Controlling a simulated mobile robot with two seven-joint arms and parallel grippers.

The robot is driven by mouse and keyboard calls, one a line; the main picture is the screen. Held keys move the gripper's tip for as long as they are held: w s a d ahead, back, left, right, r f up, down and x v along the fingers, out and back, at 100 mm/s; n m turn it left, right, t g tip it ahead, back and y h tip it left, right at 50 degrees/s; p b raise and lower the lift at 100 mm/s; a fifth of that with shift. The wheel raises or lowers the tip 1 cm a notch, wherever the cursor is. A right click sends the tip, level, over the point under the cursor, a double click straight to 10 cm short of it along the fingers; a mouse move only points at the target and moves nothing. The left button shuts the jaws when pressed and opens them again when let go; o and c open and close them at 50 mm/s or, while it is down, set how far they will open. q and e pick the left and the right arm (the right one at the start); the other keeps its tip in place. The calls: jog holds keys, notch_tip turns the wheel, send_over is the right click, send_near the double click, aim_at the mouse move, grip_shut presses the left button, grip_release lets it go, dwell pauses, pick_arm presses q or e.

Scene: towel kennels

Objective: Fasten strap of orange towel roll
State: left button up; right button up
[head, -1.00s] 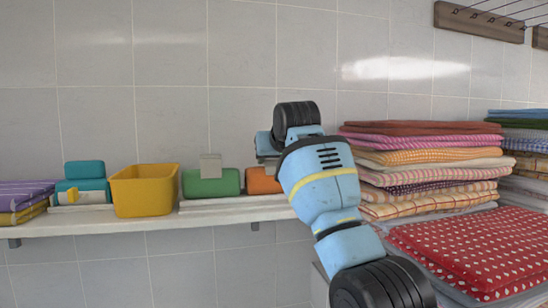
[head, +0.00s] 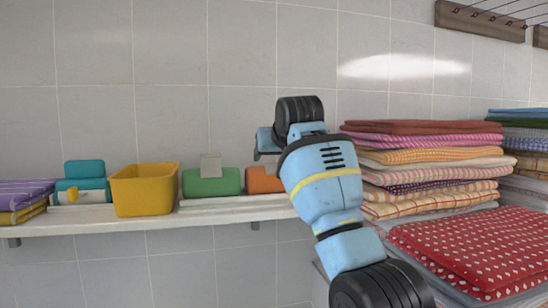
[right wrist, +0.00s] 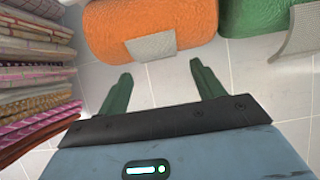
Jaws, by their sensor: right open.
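The orange towel roll (head: 262,181) lies on the white wall shelf, its right part hidden by my right arm in the head view. In the right wrist view the orange roll (right wrist: 185,18) is at the top. Its grey strap (right wrist: 152,47) lies flat against the roll's surface, with its end at the lower edge. My right gripper (right wrist: 161,84) is open and empty, its two green fingers apart and pointing toward the roll, with a gap between them and it. It also shows above the roll in the head view (head: 261,148). My left gripper is not in view.
A green roll (head: 211,187) sits left of the orange one, its grey strap (head: 210,165) standing up. Farther left are a yellow bin (head: 144,190) and a teal roll (head: 84,186). Folded towel stacks (head: 425,170) stand close on the right. The wall (head: 165,60) is behind.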

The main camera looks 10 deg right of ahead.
jog(key=v, duration=0.6)
jog(key=shift+s, duration=0.25)
